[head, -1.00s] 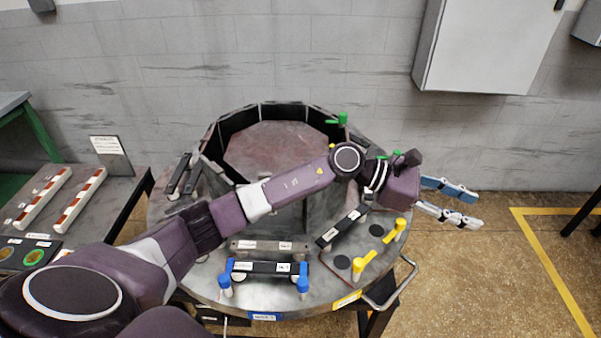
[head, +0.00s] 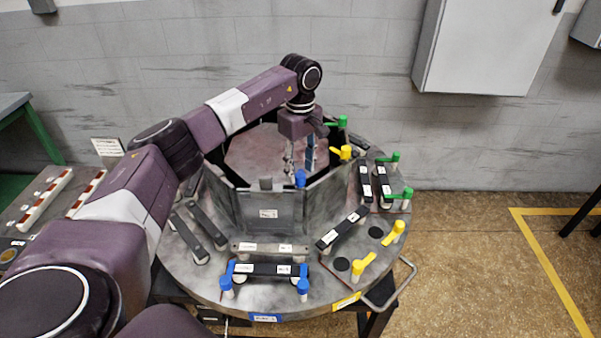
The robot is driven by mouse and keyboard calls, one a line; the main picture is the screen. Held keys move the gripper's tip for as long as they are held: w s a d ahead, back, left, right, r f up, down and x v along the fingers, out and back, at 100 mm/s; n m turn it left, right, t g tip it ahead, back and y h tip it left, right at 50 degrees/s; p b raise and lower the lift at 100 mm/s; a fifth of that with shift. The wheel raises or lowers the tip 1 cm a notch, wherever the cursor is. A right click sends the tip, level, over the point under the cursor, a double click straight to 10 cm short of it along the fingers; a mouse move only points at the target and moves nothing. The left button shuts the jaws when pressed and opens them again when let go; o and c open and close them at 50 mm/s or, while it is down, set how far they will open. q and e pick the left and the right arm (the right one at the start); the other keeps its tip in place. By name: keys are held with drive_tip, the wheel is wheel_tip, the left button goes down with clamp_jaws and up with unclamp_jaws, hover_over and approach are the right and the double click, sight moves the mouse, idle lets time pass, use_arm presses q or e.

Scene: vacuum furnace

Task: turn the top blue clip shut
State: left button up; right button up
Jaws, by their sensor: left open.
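The top blue clip (head: 300,178) stands at the upper rim of the furnace's front wall panel (head: 269,211), near its right corner. My left gripper (head: 299,165) points down over the furnace's open top, just behind the top blue clip. Its two fingers are apart with nothing seen between them. The fingertips are partly hidden by the rim and the clip, so I cannot tell whether they touch the clip. My right gripper is not in view.
Two lower blue clips (head: 226,278) (head: 303,281) sit on the round table (head: 210,275) at the front. A top yellow clip (head: 341,153) and a top green clip (head: 343,122) stand along the rim to the right. Dark bars lie around the furnace.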

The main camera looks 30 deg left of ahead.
sight(300, 175)
use_arm(q)
drive_tip(key=shift+f+p, duration=0.4)
drive_tip(key=shift+f, duration=1.2)
drive_tip(key=shift+c, duration=0.4)
